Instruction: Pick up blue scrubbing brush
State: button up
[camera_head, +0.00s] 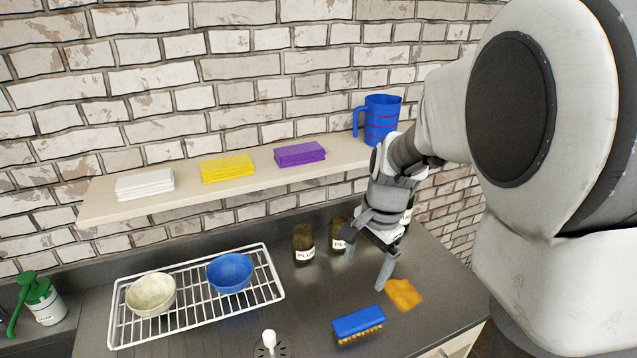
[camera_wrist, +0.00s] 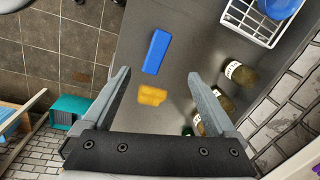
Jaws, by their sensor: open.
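The blue scrubbing brush (camera_head: 358,323) lies on the dark counter near its front edge, its tan bristles showing below the blue back. In the wrist view the brush (camera_wrist: 157,51) shows as a blue block, ahead of the fingertips and between their lines. My gripper (camera_head: 368,270) is open and empty above the counter, behind the brush in the head view. Its two fingers also show in the wrist view (camera_wrist: 160,75), apart from the brush. An orange-yellow cloth or sponge (camera_head: 404,294) lies just right of the brush.
Labelled jars (camera_head: 303,244) stand behind my gripper by the wall. A wire rack (camera_head: 270,285) with a pale bowl (camera_head: 151,294) and a blue bowl (camera_head: 230,272) is at left. A shelf (camera_head: 235,190) with folded cloths and a blue jug (camera_head: 381,121) hangs above.

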jog(key=w+f+m+g+h, duration=0.1)
jog(key=w+f+m, duration=0.25)
jog(key=f, duration=0.25)
send_over(359, 318)
jog(key=f, duration=1.2)
jog(key=shift+a+p, duration=0.25)
jog(key=shift+p, duration=0.05)
jog(key=shift+s+d+f, duration=0.1)
jog(key=shift+d+f, duration=0.05)
jog(key=shift+f, duration=1.2)
jog(key=shift+d+f, duration=0.1)
jog(key=shift+f, duration=1.2)
grip_shut()
jog(key=shift+r, duration=0.1)
